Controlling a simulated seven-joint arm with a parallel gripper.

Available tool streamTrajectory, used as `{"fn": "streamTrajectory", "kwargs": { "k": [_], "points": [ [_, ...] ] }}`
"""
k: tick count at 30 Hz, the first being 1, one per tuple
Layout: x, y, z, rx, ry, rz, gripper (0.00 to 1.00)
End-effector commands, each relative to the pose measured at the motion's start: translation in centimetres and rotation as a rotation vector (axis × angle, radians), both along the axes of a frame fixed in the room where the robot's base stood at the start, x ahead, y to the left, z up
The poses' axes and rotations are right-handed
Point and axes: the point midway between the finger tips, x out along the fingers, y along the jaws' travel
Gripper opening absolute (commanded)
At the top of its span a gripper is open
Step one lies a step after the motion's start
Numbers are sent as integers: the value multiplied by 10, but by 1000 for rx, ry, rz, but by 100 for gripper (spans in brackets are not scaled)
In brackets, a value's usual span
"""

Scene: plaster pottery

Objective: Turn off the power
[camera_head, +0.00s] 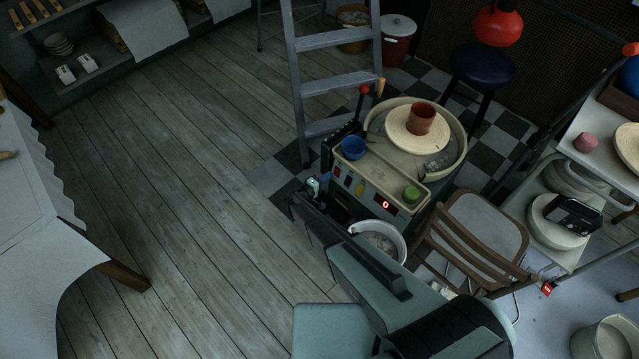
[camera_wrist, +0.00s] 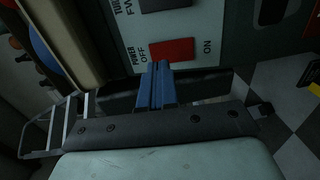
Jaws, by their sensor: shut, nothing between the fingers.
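The pottery wheel machine (camera_head: 376,178) has a front panel with several coloured parts and a small red lit display (camera_head: 385,204) that reads 0. In the wrist view, a red power switch (camera_wrist: 172,50) sits on the light panel (camera_wrist: 205,20), between the printed words OFF on the left and ON on the right. My gripper (camera_wrist: 157,68) has blue fingers, shut together and empty. In the picture its tips lie just below the switch, near its left, OFF side. I cannot tell whether they touch it. In the head view, my gripper (camera_head: 326,177) is at the panel's left end.
The tray on the machine holds a blue bowl (camera_head: 353,148) and a green cup (camera_head: 411,194). A clay pot (camera_head: 421,118) stands on the wheel. A white bucket (camera_head: 396,232) and wooden chair (camera_head: 478,238) stand close by. A stepladder (camera_head: 330,85) stands behind. The left floor is clear.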

Motion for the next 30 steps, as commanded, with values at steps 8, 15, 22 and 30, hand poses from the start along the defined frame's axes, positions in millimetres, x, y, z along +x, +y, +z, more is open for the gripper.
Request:
{"fn": "streamTrajectory", "kwargs": {
  "k": [8,15,22,30],
  "points": [
    [18,-19,-3,0,0,-1,0],
    [21,-21,-3,-1,1,1,0],
    [21,-21,-3,3,3,0,0],
    [23,-23,-3,24,27,0,0]
  ]
}}
